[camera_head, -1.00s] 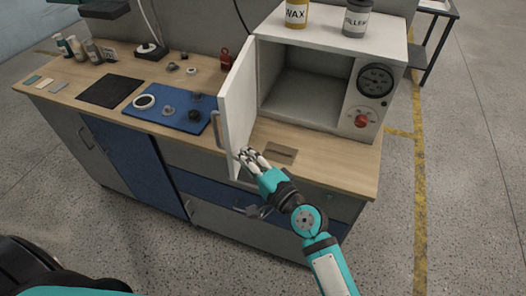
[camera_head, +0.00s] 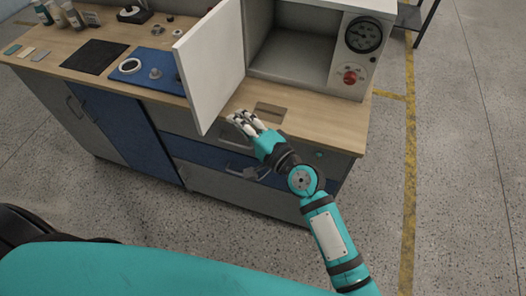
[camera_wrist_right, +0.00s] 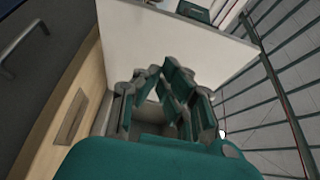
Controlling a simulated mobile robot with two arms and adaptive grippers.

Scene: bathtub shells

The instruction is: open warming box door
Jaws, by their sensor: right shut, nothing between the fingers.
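The warming box (camera_head: 290,57) stands on the wooden bench with its front uncovered and its grey interior showing. Its white door (camera_head: 212,68) stands swung out wide to the left, past the bench's front edge, with its inner face turned towards me. My right gripper (camera_head: 238,120) is shut and empty at the door's lower right, on the inner side. I cannot tell whether it touches the door. In the right wrist view the fingers (camera_wrist_right: 165,100) are before a white panel (camera_wrist_right: 160,45), seemingly the door. The door handle is hidden. My left gripper is out of view.
The wooden bench top (camera_head: 290,125) has a blue mat (camera_head: 150,82) with small parts and a black mat (camera_head: 95,56) at the left. A red knob (camera_head: 350,77) and a dial (camera_head: 363,34) are on the box's right.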

